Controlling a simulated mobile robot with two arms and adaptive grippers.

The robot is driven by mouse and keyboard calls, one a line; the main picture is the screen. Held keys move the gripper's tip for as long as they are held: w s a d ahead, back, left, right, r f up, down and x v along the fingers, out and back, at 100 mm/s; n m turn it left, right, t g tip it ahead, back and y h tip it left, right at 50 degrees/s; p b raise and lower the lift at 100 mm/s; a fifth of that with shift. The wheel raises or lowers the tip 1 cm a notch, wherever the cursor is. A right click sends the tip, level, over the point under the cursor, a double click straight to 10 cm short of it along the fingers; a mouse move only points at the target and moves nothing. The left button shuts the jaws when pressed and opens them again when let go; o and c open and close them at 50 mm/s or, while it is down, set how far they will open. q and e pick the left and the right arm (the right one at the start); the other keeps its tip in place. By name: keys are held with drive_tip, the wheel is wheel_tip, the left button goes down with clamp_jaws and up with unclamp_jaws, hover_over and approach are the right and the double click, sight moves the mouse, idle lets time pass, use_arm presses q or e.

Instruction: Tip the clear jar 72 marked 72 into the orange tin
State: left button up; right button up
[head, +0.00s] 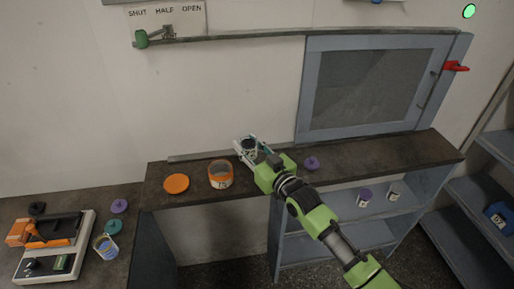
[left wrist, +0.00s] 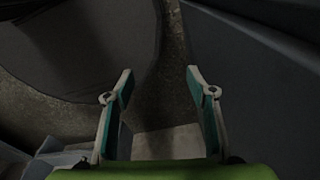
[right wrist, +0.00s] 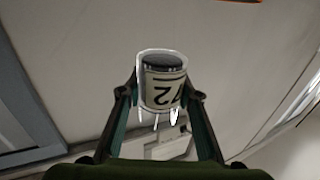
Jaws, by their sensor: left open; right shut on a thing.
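The clear jar 72 (head: 249,146) is between the fingers of my right gripper (head: 246,151), a little right of and behind the orange tin in the head view. The right wrist view shows the jar (right wrist: 163,85) with dark contents and a pale label reading 72, upside down in that picture. My right gripper is shut on it. I cannot tell the jar's exact tilt. The orange tin (head: 221,180) stands open on the dark counter, with a pale label. My left gripper (left wrist: 158,85) is open and empty above the floor; it does not show in the head view.
An orange lid (head: 176,184) lies left of the tin; a purple lid (head: 312,163) lies right of my right gripper. A lower left bench holds a device (head: 50,245), lids and a jar (head: 105,248). A blue-framed window panel (head: 375,85) stands behind the counter.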

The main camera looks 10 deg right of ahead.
drive_tip(key=w+a+f+n+g+h+p, duration=0.1)
drive_tip(key=a+n+h+p, duration=0.1)
drive_tip(key=n, duration=0.6)
drive_tip(key=w+a+f+n+g+h+p, duration=0.1)
drive_tip(key=a+f+n+g+h+p, duration=0.1)
drive_tip(key=n+h+p, duration=0.3)
drive_tip(key=n+h, duration=0.1)
drive_tip(key=n, duration=0.2)
drive_tip(key=shift+w+a+f+h, duration=0.3)
idle(0.4)
drive_tip(key=shift+d, duration=0.1)
idle(2.3)
drive_tip(key=m+y, duration=0.1)
drive_tip(key=d+m, duration=0.1)
drive_tip(key=shift+f+m+y, duration=0.3)
drive_tip(key=shift+y, duration=0.1)
